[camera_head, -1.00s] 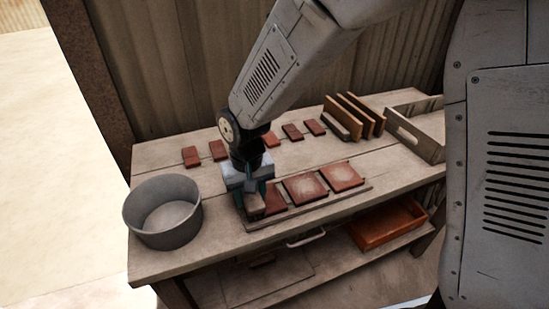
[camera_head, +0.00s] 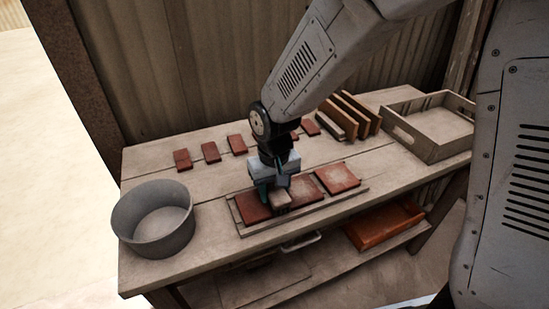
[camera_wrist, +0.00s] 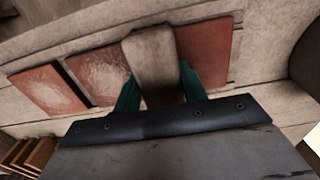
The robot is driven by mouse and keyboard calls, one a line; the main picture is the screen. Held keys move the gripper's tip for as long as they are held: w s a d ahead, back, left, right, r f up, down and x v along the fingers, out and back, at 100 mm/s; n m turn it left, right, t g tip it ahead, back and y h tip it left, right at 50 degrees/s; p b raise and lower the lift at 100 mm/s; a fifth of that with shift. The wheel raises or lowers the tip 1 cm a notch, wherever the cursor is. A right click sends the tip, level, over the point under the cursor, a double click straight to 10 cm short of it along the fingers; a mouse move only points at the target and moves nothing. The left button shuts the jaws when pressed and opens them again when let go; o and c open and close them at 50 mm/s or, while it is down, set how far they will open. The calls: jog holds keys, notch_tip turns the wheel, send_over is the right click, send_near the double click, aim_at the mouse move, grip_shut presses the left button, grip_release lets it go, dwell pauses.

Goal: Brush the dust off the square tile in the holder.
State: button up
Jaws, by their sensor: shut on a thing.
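My gripper (camera_head: 275,188) is shut on a brush with a pale wooden body (camera_head: 281,196). In the wrist view the brush (camera_wrist: 153,62) sits between the teal fingers. A low wooden holder (camera_head: 330,202) carries three red-brown tiles in a row. The left tile (camera_head: 250,208) looks plain red, without a pale patch. The brush is over the boundary of the left and middle tiles; whether it touches is unclear. The middle tile (camera_head: 306,187) shows some pale dust in the wrist view (camera_wrist: 97,72) and is partly hidden. The right tile (camera_head: 337,178) has a pale dusty patch.
A grey round tub (camera_head: 153,217) stands at the bench's left end. Several small tiles (camera_head: 210,152) lie along the back. Upright boards (camera_head: 357,113) and a wooden tray (camera_head: 432,125) stand back right. An orange-brown bin (camera_head: 383,226) is on the lower shelf.

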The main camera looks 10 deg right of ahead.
notch_tip(320, 180, up, 3)
jog(key=shift+r, duration=0.35)
jog(key=shift+a+r, duration=0.1)
jog(key=shift+r, duration=2.2)
